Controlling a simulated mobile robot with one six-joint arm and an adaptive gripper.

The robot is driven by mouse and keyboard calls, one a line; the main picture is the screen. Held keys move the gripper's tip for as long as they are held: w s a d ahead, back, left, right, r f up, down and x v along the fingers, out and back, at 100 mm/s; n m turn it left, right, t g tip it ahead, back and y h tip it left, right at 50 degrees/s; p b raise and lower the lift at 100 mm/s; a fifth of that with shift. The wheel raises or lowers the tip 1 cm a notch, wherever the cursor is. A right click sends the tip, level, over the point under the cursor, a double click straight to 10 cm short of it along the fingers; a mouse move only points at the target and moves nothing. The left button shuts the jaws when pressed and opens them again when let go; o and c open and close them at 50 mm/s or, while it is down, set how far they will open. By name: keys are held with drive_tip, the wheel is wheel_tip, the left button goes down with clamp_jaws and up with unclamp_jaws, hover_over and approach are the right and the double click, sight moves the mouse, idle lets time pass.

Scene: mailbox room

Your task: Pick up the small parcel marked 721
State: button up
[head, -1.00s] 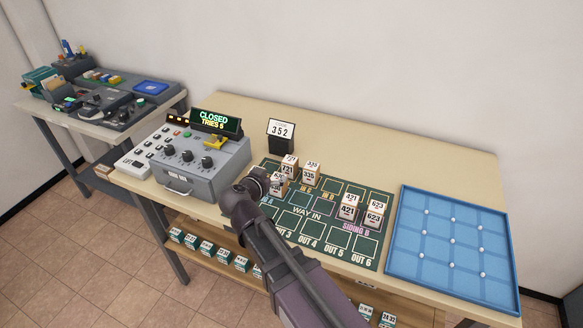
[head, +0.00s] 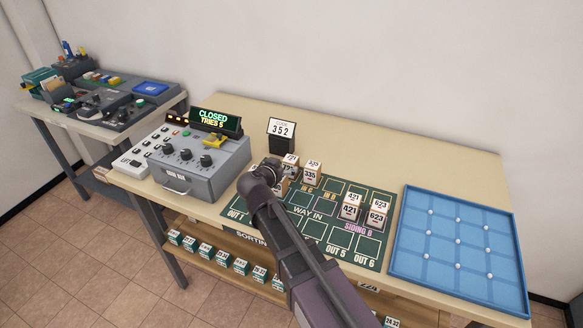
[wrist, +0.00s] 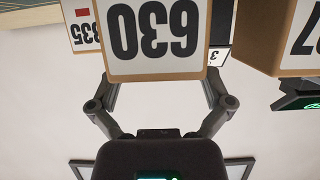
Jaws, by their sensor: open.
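The parcel marked 721 (head: 290,168) stands at the back left of the green board in the head view, partly hidden by my gripper (head: 268,170). The parcel marked 335 (head: 311,172) stands just right of it. In the wrist view, which is upside down, a parcel marked 630 (wrist: 155,35) fills the top centre, close in front of my gripper (wrist: 160,88). My fingers are spread, one towards each side of it; contact cannot be told. Parcel 335 (wrist: 83,30) shows at the left. Another parcel (wrist: 270,35) is cut off at the right, its number unclear.
Parcels 421 (head: 349,209) and 623 (head: 377,216) stand on the right of the board (head: 300,222). A grey control box (head: 188,165) is to the left, and a sign reading 352 (head: 282,130) stands behind. A blue tray (head: 430,275) lies right.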

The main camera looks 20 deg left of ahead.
sight(290, 160)
drive_tip(key=shift+b+x, duration=0.85)
drive_tip(key=shift+x, duration=1.8)
drive_tip(key=shift+r, duration=0.2)
drive_tip(key=c, duration=1.2)
